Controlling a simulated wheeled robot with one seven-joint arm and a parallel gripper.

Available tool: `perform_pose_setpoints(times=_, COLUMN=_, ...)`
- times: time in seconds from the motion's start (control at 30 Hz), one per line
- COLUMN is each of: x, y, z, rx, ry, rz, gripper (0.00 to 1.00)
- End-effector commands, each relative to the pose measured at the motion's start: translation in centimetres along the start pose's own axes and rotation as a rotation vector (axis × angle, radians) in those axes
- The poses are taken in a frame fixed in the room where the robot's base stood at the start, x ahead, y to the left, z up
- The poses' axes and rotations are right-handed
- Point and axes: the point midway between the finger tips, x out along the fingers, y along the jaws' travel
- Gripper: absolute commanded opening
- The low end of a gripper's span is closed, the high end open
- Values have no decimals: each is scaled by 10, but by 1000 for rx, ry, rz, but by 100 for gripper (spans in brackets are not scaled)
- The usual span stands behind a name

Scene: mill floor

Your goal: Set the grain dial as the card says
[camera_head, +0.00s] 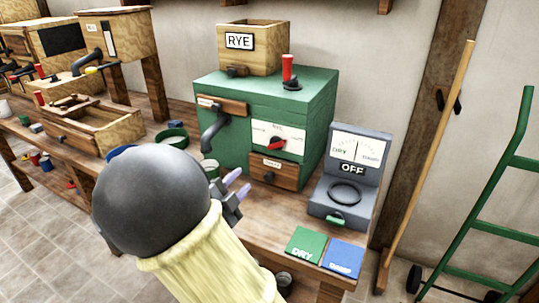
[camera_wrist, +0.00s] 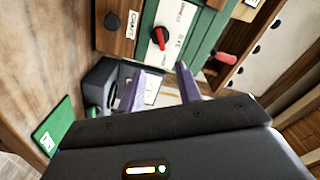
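The grain dial is a red knob (camera_head: 278,145) on a white labelled plate (camera_head: 291,129) on the front of the green mill (camera_head: 228,88). A card reading RYE (camera_head: 239,41) is on the wooden hopper above. The dial's small labels are hard to read, and I cannot tell which one the knob points at. My gripper (camera_head: 236,186) is in front of the mill, below and left of the dial. In the wrist view, my gripper (camera_wrist: 158,86) has its fingers apart with nothing between them. The red knob (camera_wrist: 159,38) is ahead, apart from the fingertips.
A grey meter (camera_head: 352,166) marked OFF stands right of the mill. Green (camera_head: 305,244) and blue (camera_head: 343,257) mats lie at the bench's front. A dark crank (camera_head: 213,127) sticks out left of the dial. A red lever (camera_head: 288,68) stands on top. A wooden tray (camera_head: 100,131) is at left.

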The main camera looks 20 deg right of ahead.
Motion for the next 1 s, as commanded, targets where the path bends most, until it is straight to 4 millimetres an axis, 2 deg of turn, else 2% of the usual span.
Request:
perform_pose_setpoints(times=0.17, x=2, y=0, z=0, rx=-1, ry=-1, rz=1, gripper=35)
perform_pose_setpoints(times=0.37, x=20, y=0, z=0, rx=0, ry=2, rz=2, gripper=35)
perform_pose_setpoints(times=1.0, x=132, y=1, z=0, rx=-2, ry=2, rz=1, gripper=35)
